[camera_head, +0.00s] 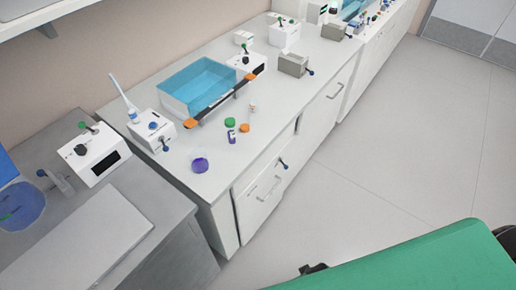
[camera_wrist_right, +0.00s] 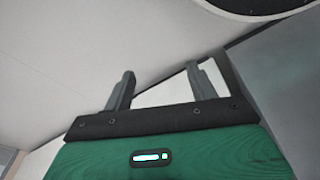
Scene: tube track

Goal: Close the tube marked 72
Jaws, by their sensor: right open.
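A small tube (camera_head: 231,136) with a dark purple part stands near the front edge of the white bench in the head view. A second small pale tube (camera_head: 252,106) with a reddish band stands a little farther back. A green cap-like piece (camera_head: 230,122), an orange one (camera_head: 244,128) and a purple round one (camera_head: 200,165) lie around them. No number is legible, so I cannot tell which tube is marked 72. My right gripper (camera_wrist_right: 158,88) is open and empty in the right wrist view, away from the tubes. My left gripper is not in view.
A blue water bath (camera_head: 198,85) with a dark orange-ended bar in front stands behind the tubes. White devices (camera_head: 152,130) stand left of them, and a grey block (camera_head: 293,65) stands to the right. The floor (camera_head: 400,150) before the bench is clear.

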